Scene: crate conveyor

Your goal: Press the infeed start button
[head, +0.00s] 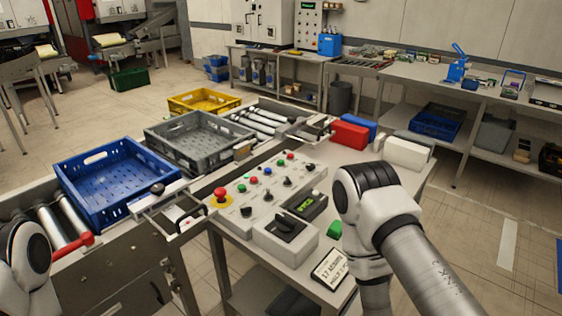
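A light grey control panel (228,215) stands on the table at the centre of the head view. It carries several small green, red and blue buttons and black knobs. The labels are too small to read, so I cannot tell which is the infeed start button. A red mushroom button (220,194) on a yellow ring is at the panel's left end. My arm links show at the lower left and right; neither gripper is in view.
A blue crate (122,206), a grey crate (158,127) and a yellow crate (190,97) line the conveyor behind the panel. A grey box with a black switch (286,226) and a display box (305,205) stand in front. Red (350,134) and white (407,152) boxes are right.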

